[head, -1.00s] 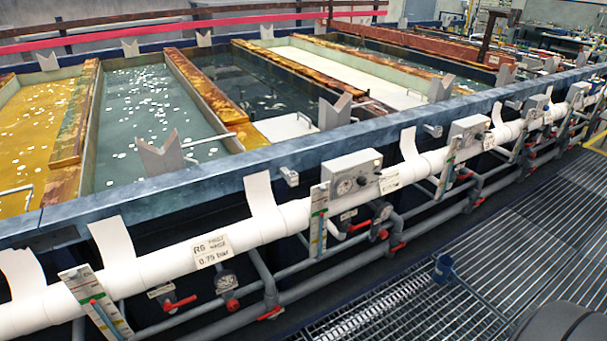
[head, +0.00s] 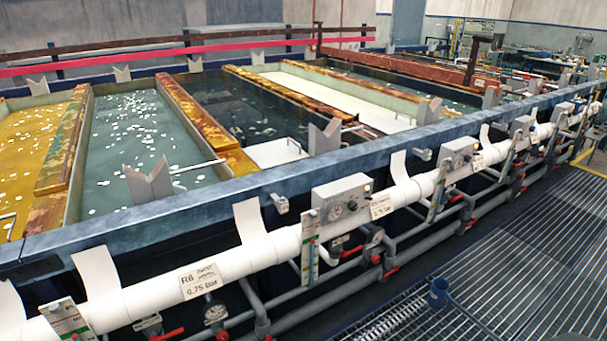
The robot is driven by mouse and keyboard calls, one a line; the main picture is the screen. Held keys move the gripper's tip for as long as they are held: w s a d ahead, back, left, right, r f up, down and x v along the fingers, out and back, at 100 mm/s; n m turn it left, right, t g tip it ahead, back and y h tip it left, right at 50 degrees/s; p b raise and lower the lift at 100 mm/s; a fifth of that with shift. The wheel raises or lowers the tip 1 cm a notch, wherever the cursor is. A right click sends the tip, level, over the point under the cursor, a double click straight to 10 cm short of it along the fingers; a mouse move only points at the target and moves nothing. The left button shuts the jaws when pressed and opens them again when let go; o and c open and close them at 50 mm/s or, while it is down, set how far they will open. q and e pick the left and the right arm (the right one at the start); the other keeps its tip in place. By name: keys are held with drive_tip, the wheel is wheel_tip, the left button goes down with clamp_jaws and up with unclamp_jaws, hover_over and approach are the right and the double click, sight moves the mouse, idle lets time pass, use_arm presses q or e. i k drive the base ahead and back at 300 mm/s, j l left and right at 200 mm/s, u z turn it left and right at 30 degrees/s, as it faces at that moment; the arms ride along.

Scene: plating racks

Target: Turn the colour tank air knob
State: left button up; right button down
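Grey control boxes with dials sit along a white pipe (head: 240,261) on the front of the tank line. The nearest box (head: 342,198) has a round gauge and small knobs on its face. A second box (head: 461,152) and a third box (head: 522,126) stand farther right. Red-handled valves show below the pipe, one of them a red handle (head: 390,272) under the nearest box. I cannot tell which box or knob belongs to the colour tank; the labels are too small to read. Neither of my grippers is in view.
Open tanks lie behind the blue rim (head: 240,190): one with yellow liquid (head: 28,135), others with dark or greenish liquid (head: 145,130). A blue cup (head: 438,292) stands on the metal grating (head: 500,265). The grated walkway at the right is otherwise clear.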

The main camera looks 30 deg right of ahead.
sight(376, 259)
drive_tip(key=i+l+z, duration=0.25)
drive_tip(key=z, duration=0.2)
drive_tip(key=i+l+z, duration=0.55)
drive_tip(key=i+z, duration=0.15)
drive_tip(key=z, duration=0.2)
